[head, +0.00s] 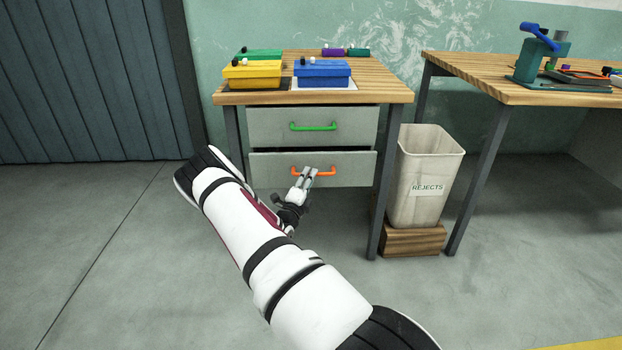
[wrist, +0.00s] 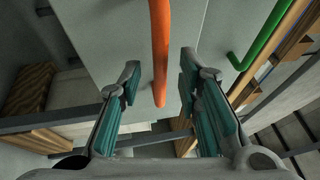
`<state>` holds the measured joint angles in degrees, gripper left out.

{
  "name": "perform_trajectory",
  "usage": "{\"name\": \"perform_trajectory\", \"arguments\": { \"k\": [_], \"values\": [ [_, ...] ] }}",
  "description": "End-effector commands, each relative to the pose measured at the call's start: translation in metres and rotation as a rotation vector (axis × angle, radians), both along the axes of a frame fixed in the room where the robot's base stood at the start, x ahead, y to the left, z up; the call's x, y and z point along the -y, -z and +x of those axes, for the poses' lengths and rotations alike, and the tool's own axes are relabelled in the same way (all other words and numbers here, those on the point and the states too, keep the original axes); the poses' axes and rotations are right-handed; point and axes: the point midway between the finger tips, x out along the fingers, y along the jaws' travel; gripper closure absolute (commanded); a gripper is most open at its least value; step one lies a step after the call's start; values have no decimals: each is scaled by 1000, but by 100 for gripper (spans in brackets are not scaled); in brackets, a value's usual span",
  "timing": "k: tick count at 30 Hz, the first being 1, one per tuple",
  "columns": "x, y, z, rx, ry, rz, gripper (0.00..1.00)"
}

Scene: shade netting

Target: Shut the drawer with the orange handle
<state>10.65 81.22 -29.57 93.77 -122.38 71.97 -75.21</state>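The lower drawer (head: 268,172) under the left workbench has an orange handle (head: 331,173). Its front stands a little forward of the upper drawer, with a dark gap along its top edge. My gripper (head: 308,172) is at the middle of the orange handle and hides part of it. In the wrist view my gripper (wrist: 159,70) is open, its two fingers apart. The orange handle (wrist: 160,40) runs through the space between them in the picture. I cannot tell whether the fingers touch the handle or drawer front.
The upper drawer with a green handle (head: 313,127) looks shut. Yellow (head: 252,74) and blue (head: 322,74) boxes stand on the workbench (head: 390,95). A rejects bin (head: 425,165) on a wooden block (head: 413,240) stands right of the bench leg. The floor in front is clear.

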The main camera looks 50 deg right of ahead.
Motion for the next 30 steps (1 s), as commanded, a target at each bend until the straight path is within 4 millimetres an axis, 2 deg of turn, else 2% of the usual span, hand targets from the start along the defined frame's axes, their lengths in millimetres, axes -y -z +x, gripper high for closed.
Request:
{"name": "perform_trajectory", "arguments": {
  "k": [1, 6, 17, 21, 30],
  "values": [
    [8, 0, 2, 2, 3, 1, 69],
    [22, -3, 7, 1, 1, 0, 69],
    [25, -5, 8, 0, 0, 1, 69],
    [25, -5, 8, 0, 1, 1, 98],
    [28, -4, 11, 1, 1, 0, 100]
  ]
}}
